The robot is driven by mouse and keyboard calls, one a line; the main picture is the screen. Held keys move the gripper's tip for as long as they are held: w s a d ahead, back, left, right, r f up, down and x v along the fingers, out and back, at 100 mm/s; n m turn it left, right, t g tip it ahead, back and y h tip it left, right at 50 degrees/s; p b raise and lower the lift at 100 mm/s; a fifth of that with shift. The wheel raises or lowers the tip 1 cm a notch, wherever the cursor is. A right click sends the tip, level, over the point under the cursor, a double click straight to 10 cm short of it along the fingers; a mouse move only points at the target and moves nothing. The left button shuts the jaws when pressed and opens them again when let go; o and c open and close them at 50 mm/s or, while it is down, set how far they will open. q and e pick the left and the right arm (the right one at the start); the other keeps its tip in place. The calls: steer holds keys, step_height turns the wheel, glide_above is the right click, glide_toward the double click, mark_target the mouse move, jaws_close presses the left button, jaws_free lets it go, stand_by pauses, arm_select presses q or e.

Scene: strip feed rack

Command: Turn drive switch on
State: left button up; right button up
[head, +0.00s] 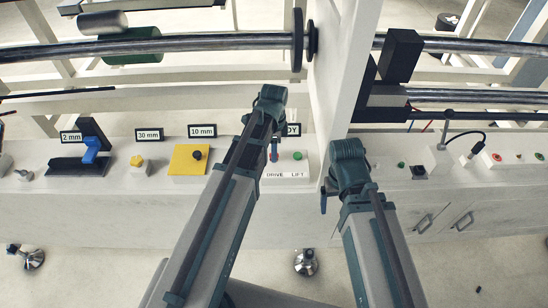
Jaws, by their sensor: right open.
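The white switch panel (308,172) is labelled DRIVE and LIFT and stands on the white ledge in the middle of the head view. A green button (298,156) is above LIFT. The spot above DRIVE is mostly covered by my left gripper (274,153), so I cannot make out the drive switch's position. That gripper points down there, and its jaws are too small and hidden to read; contact cannot be told. My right gripper (323,200) is open, low in front of the ledge, right of the panel and apart from it.
Metal rollers (210,45) run above. A white upright (335,90) stands right of the panel. More buttons (496,157) are at far right.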

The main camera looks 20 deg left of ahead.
arm_select(q)
steer(key=shift+f, duration=0.15)
steer(key=shift+c, duration=0.3)
jaws_close()
steer(key=shift+n, duration=0.3)
steer(key=n, duration=0.3)
steer(key=shift+n, duration=0.3)
steer(key=n, duration=0.4)
steer(key=shift+n, duration=0.3)
steer(key=n, duration=0.4)
steer(key=shift+n, duration=2.5)
